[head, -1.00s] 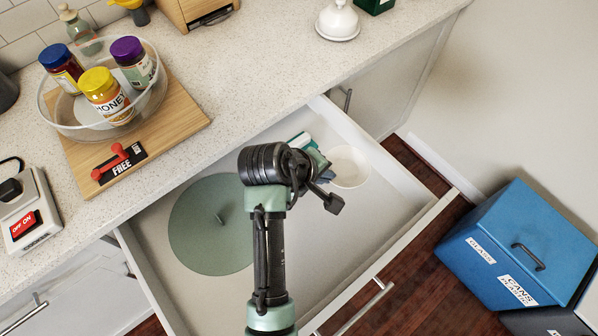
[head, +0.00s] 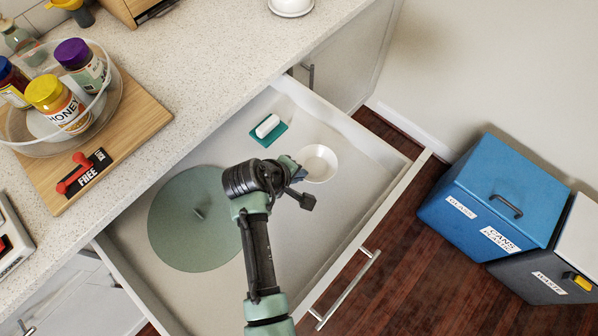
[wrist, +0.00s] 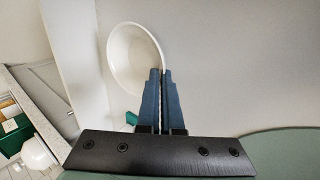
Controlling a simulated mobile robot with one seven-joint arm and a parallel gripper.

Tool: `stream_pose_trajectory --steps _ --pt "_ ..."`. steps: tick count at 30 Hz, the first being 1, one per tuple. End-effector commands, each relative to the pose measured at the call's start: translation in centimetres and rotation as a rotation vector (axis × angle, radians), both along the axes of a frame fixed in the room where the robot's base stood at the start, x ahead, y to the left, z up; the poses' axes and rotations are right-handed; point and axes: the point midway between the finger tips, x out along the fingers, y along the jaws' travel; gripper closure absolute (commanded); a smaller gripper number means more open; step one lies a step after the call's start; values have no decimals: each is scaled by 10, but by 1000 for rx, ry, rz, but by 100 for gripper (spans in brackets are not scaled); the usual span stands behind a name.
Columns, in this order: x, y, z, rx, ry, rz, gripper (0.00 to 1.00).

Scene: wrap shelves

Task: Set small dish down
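The small dish (head: 318,163) is a round white bowl, open side up, over the right part of the open drawer (head: 300,235). My gripper (head: 296,169) reaches into the drawer at the dish's left edge. In the wrist view, the blue fingers (wrist: 163,75) are closed together at the rim of the dish (wrist: 128,58), pinching it. I cannot tell whether the dish's base touches the drawer floor.
A green round lid (head: 190,240) lies in the drawer's left part. A teal sponge-like item (head: 268,130) with a white top lies behind the dish. Drawer floor right and front of the dish is clear.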

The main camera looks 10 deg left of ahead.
Motion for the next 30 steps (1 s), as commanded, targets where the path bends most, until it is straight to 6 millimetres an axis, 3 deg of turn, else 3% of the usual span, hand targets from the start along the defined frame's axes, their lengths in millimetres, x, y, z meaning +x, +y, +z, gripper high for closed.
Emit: stream_pose_trajectory --steps 2,3,7,20,30 --pt "0 0 -3 0 0 0 100" --pt "0 0 -2 0 0 0 90" --pt "0 0 -2 0 0 0 67" --pt "-3 3 8 0 -1 2 67" --pt "-33 25 65 2 -4 2 67"
